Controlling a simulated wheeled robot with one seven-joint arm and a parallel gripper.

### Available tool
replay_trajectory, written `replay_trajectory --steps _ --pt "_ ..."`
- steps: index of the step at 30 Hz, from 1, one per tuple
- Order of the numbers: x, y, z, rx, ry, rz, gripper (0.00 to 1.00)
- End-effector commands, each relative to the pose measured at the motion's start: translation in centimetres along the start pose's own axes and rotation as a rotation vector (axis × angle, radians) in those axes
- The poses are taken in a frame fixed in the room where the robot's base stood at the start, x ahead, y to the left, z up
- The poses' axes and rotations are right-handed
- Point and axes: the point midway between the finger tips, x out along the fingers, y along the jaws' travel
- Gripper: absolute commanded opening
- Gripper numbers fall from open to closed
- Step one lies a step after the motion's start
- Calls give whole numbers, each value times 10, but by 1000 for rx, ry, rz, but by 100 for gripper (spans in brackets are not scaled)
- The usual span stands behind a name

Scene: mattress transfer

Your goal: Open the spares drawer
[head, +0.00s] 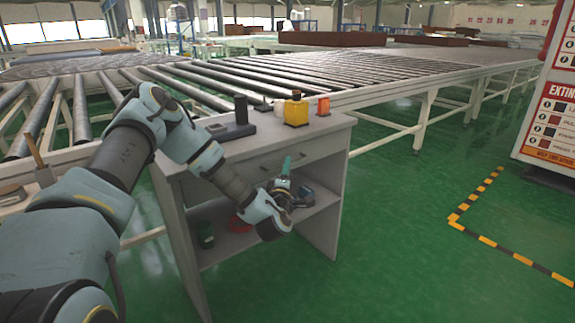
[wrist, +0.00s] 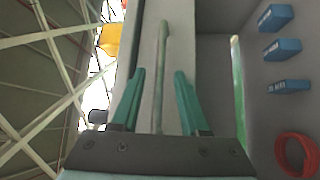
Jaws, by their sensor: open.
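The drawer (head: 258,166) sits under the top of a grey workbench (head: 335,185) and looks shut in the head view. Its thin bar handle (head: 317,156) is partly hidden behind my gripper. In the wrist view the handle (wrist: 162,42) runs up the middle of the pale drawer front (wrist: 181,35). My gripper (wrist: 160,73) is open, with one teal finger on each side of the bar and a gap to it on both sides. In the head view my gripper (head: 287,166) is in front of the drawer.
A yellow container (head: 296,111), an orange box (head: 323,105) and a dark device (head: 238,118) stand on the bench top. Blue boxes (wrist: 281,48) and a red ring (wrist: 297,153) lie on the shelf below. A roller conveyor (head: 270,75) runs behind.

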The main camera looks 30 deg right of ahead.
Motion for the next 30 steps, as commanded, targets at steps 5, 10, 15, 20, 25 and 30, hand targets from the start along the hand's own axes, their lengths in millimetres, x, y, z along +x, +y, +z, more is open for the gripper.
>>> replay_trajectory --steps 5,10,15,20,25,30 --pt "19 0 0 1 1 1 45" --pt "25 0 0 1 0 0 45" --pt "25 0 0 1 0 -1 45" --pt "25 0 0 1 0 -1 31" --pt "25 0 0 1 0 -1 12" --pt "25 0 0 1 0 -1 0"
